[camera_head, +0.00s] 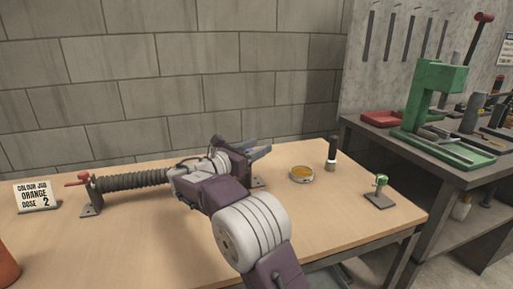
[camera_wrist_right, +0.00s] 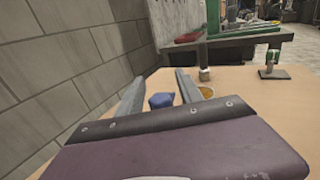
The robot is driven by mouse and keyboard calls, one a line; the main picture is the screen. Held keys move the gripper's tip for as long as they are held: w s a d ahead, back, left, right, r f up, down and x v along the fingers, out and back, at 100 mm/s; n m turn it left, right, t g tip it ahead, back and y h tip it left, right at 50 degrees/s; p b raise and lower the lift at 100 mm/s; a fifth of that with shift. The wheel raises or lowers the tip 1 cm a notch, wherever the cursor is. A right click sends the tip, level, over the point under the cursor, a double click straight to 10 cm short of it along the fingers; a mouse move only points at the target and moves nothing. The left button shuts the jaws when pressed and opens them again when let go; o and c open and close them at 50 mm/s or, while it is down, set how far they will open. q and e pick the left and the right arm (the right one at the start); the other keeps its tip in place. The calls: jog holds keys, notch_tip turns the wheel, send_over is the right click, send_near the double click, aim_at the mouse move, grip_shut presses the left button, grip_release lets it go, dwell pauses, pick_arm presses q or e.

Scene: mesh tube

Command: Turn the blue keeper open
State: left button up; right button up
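The blue keeper (camera_wrist_right: 161,100) shows in the right wrist view as a small blue block between the two fingers of my right gripper (camera_wrist_right: 160,88). The fingers are spread, with a gap visible on each side of the blue block. In the head view my right gripper (camera_head: 258,152) is at the right end of a dark ribbed tube (camera_head: 135,180), and my wrist hides that end and most of the keeper. A red keeper (camera_head: 78,179) is at the tube's left end, above a metal bracket (camera_head: 91,201). My left gripper is not in view.
A dish with orange contents (camera_head: 301,174), a dark cylinder with a white band (camera_head: 332,155) and a small green-topped stand (camera_head: 380,192) are to the right. A sign (camera_head: 35,195) reads "COLOUR JUG ORANGE DOSE 2". The table front (camera_head: 130,250) is clear. A block wall stands behind.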

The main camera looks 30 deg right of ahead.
jog(key=p+v, duration=0.3)
jog(key=v, duration=0.6)
